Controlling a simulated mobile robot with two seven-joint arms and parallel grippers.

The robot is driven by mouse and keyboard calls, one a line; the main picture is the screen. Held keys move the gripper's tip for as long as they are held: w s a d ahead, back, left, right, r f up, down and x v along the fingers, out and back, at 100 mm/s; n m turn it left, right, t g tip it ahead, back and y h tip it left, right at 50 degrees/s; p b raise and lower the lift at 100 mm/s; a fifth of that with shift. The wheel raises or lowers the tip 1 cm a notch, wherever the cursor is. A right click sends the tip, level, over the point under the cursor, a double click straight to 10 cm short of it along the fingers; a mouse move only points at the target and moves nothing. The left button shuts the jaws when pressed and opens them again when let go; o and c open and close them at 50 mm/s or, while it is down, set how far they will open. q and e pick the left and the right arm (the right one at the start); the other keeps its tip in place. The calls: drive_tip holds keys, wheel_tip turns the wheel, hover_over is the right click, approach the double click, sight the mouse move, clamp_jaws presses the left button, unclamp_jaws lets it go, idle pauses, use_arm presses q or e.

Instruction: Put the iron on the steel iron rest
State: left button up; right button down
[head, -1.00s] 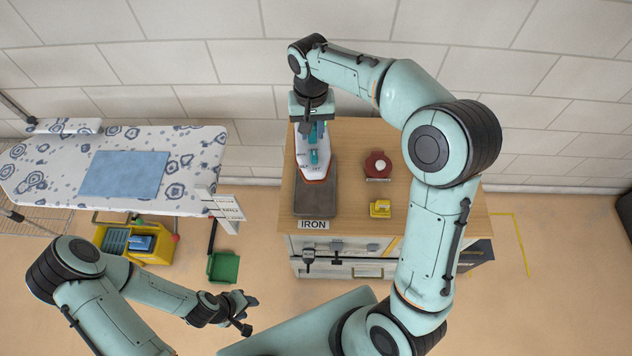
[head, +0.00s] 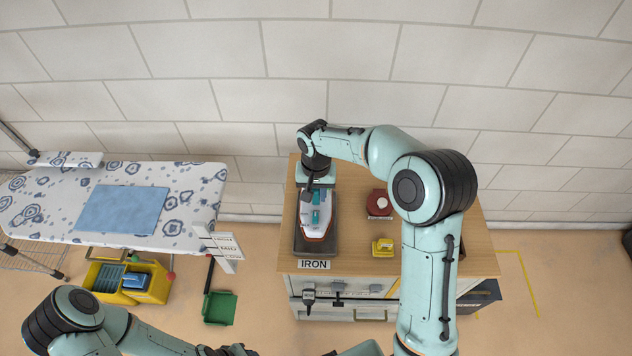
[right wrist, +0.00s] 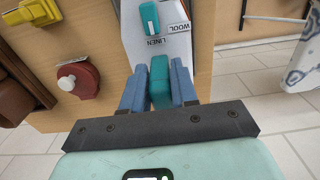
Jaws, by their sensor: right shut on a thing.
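The iron (head: 315,228), white with teal parts, is over the dark steel iron rest (head: 301,246) on the wooden cabinet top, its pointed end toward the IRON label. I cannot tell whether its sole touches the rest. My right gripper (head: 316,193) is shut on the iron's teal handle.
A dark red object with a white knob (head: 379,204) and a yellow object (head: 382,247) stand right of the rest. The IRON label (head: 314,264) is on the cabinet's front edge. An ironing board (head: 195,190) with a blue cloth (head: 122,209) stands left.

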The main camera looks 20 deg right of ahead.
sight(316, 203)
drive_tip(key=shift+w+f, duration=0.1)
drive_tip(key=shift+f, duration=2.2)
drive_tip(key=shift+f, duration=0.15)
drive_tip(key=c, duration=0.9)
unclamp_jaws()
drive_tip(key=shift+o, duration=0.2)
